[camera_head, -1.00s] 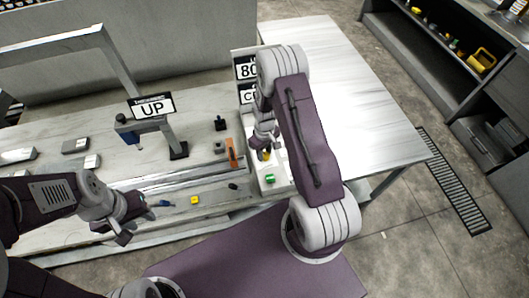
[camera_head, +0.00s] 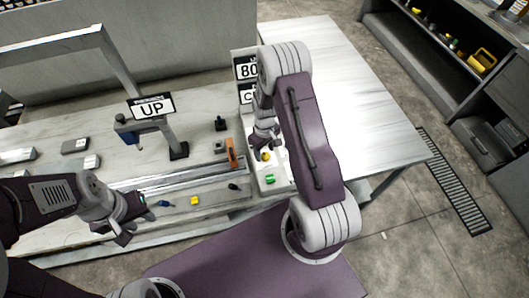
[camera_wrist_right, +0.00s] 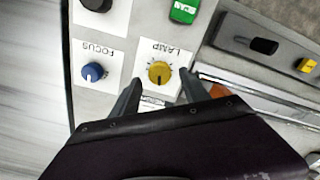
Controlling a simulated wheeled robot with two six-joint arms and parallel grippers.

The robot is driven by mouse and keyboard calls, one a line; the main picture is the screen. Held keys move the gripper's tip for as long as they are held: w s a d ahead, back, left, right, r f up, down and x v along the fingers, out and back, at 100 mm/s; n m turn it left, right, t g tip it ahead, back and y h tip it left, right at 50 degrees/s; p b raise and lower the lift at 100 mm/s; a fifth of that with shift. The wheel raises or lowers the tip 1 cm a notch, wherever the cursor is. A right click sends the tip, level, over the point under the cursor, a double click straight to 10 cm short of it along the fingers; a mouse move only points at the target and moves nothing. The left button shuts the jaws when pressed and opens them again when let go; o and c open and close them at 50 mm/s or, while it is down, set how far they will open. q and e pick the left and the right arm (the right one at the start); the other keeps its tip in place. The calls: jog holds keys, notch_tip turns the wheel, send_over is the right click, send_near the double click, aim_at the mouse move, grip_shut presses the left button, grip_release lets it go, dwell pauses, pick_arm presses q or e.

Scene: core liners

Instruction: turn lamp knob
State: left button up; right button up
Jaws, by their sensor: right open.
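The yellow lamp knob (camera_wrist_right: 159,72) sits on a white panel marked LAMP, with its pointer mark visible in the right wrist view. In the head view the knob (camera_head: 265,155) is on the pale control panel (camera_head: 262,184) at the bench's right end. My right gripper (camera_wrist_right: 160,95) is open and empty, its two fingers apart on either side of the knob's near side; I cannot tell whether either touches it. In the head view my right gripper (camera_head: 268,138) is partly hidden by its own arm. My left gripper (camera_head: 130,228) is open and empty over the bench's front left.
A blue FOCUS knob (camera_wrist_right: 92,72) is beside the lamp knob, and a black knob (camera_wrist_right: 97,4) and green switch (camera_wrist_right: 184,10) are close by. An orange-handled part (camera_head: 231,153) stands left of the panel. The metal table (camera_head: 360,120) at right is clear.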

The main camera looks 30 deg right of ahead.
aim_at(265, 154)
notch_tip(265, 154, up, 8)
jog(key=b, duration=0.1)
jog(key=shift+f, duration=0.1)
dwell(0.3)
